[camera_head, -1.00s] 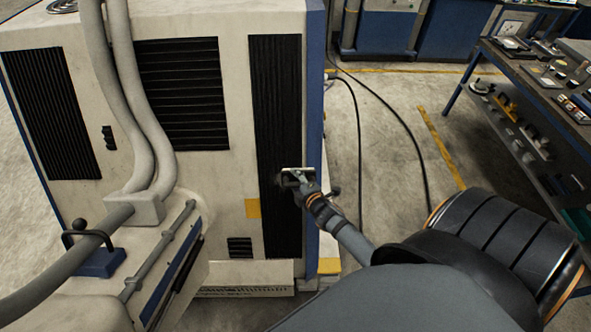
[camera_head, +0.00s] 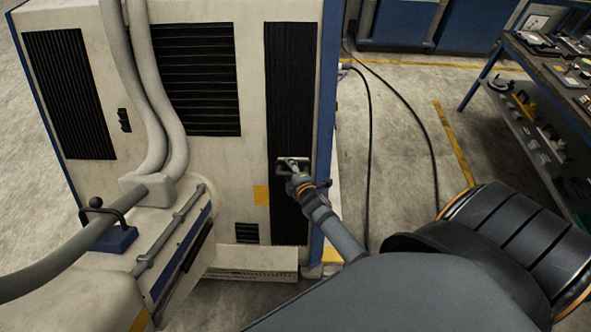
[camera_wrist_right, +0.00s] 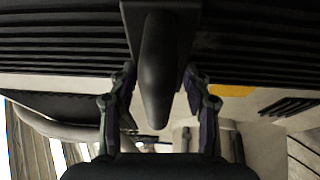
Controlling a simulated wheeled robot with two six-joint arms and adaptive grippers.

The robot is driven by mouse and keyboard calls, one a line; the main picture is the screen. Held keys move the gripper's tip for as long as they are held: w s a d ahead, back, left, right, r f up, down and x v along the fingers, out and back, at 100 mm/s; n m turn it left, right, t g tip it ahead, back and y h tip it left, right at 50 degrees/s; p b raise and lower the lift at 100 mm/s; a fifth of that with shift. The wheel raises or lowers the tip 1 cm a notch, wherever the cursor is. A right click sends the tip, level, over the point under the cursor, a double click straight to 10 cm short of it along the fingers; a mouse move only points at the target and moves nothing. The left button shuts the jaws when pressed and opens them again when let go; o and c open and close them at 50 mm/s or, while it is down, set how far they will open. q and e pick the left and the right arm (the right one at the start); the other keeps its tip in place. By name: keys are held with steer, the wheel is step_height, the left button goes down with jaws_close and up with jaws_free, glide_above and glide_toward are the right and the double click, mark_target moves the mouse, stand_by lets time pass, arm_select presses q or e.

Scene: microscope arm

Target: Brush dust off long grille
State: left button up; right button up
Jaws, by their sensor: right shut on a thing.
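The long grille (camera_head: 290,100) is a tall, narrow black vent at the right side of the cream cabinet's face. My right gripper (camera_head: 296,177) is at the lower half of this grille, shut on a brush (camera_head: 292,163) whose head lies against or very near the slats. In the right wrist view the brush's dark handle (camera_wrist_right: 157,75) runs between the two fingers, and the grille slats (camera_wrist_right: 250,35) spread behind it. The bristles are hidden, and I cannot make out dust on the slats. My left gripper is not in view.
Black cables (camera_head: 370,150) lie on the floor to the right. A workbench (camera_head: 560,70) with small items stands at the far right.

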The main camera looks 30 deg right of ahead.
steer(key=w+a+f+b, duration=0.2)
steer(key=w+a, duration=0.1)
steer(key=a, duration=0.4)
steer(key=shift+a+b, duration=0.15)
steer(key=shift+b, duration=0.2)
stand_by(0.8)
steer(key=shift+r, duration=0.1)
